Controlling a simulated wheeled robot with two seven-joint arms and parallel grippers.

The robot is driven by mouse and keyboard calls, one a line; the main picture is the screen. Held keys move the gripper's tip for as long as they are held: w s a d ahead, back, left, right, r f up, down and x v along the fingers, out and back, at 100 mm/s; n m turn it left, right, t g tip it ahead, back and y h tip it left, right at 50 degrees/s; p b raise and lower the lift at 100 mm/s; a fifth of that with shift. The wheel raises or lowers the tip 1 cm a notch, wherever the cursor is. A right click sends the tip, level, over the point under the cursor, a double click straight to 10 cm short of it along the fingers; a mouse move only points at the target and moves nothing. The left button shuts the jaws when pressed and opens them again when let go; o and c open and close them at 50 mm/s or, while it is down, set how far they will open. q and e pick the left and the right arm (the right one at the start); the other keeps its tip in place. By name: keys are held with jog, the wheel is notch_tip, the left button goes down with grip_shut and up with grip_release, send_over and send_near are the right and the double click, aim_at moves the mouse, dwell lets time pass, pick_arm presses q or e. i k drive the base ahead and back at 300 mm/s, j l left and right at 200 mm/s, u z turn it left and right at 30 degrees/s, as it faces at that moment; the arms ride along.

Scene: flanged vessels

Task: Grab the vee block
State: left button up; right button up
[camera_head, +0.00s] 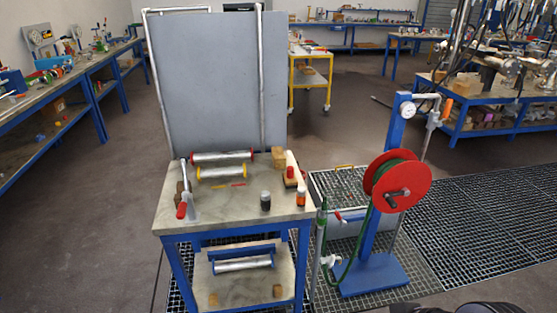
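I cannot tell for sure which item is the vee block. A small brown block (278,156) sits at the back right of the small blue-framed table (235,215). Another brown block (181,191) stands at the table's left edge, partly hidden by a red-handled clamp (184,206). More small brown blocks (277,291) lie on the lower shelf. Neither of my grippers shows in the head view.
Metal rollers with red (222,157) and yellow (221,173) ends lie on the table, near a dark jar (265,201) and an orange-and-black bottle (300,198). A grey panel (205,85) rises behind. A red hose reel (404,180) stands right. Floor at left is clear.

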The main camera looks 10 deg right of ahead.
aim_at(280, 159)
jog(key=u, duration=0.65)
jog(key=i+l+u, duration=0.15)
jog(key=l+u, duration=0.15)
jog(key=i+l+u, duration=0.1)
jog(key=l+u, duration=0.25)
jog(key=l, duration=0.2)
jog(key=l+u, duration=0.3)
jog(key=l, duration=0.15)
jog(key=i+l, duration=0.1)
jog(key=l, duration=0.6)
jog(key=l+u, duration=0.1)
jog(key=l, duration=0.65)
jog(key=i, duration=0.05)
